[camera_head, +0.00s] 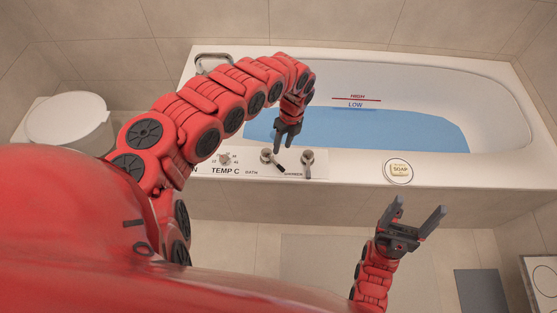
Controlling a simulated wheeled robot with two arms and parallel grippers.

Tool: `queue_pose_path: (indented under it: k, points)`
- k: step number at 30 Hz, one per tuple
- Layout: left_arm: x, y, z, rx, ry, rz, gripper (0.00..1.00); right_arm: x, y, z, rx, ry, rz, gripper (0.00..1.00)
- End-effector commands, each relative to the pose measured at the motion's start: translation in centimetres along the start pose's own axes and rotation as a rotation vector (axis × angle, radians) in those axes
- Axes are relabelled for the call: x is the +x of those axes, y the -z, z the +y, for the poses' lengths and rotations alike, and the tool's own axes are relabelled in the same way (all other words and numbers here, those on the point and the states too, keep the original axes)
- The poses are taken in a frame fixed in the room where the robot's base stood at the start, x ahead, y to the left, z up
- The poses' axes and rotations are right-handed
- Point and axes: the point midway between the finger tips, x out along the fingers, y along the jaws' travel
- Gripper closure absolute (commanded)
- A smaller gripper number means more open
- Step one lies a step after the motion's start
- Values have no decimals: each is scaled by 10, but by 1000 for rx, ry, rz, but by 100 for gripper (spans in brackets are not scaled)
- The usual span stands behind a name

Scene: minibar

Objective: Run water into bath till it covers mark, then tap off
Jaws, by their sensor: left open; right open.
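The white bath (470,85) holds blue water (400,130). On its far wall a red line marked HIGH (357,99) shows above the water, and the LOW label (356,105) sits close to the water's far edge. On the front ledge are the bath tap knob (268,156) with a dark lever, the shower knob (308,158) and the TEMP C dial (225,158). My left gripper (287,145) is open, pointing down close to the bath knob; contact cannot be told. My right gripper (420,206) is open and empty in front of the bath. No water stream is visible.
A soap dish with soap (399,170) sits on the front ledge. A metal rail or fitting (212,62) is at the bath's far left corner. A white toilet (68,120) stands at left. A grey mat (330,255) lies on the floor.

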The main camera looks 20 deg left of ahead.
Motion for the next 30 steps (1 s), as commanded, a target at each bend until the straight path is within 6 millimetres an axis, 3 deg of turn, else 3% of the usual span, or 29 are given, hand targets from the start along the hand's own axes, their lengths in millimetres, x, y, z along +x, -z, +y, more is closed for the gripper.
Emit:
queue_pose_path:
  k: [6,12,18,26,30]
  points:
    - [53,3,-1,1,1,5,53,-1,0,0,0,0,0,23]
    - [82,2,-2,0,4,3,53,-2,0,0,0,0,0,23]
    - [94,1,-1,0,3,1,53,-2,0,0,0,0,0,23]
    - [94,0,-1,0,3,0,53,-2,0,0,0,0,0,23]
    - [94,0,-1,-1,4,0,76,-2,0,0,0,0,0,23]
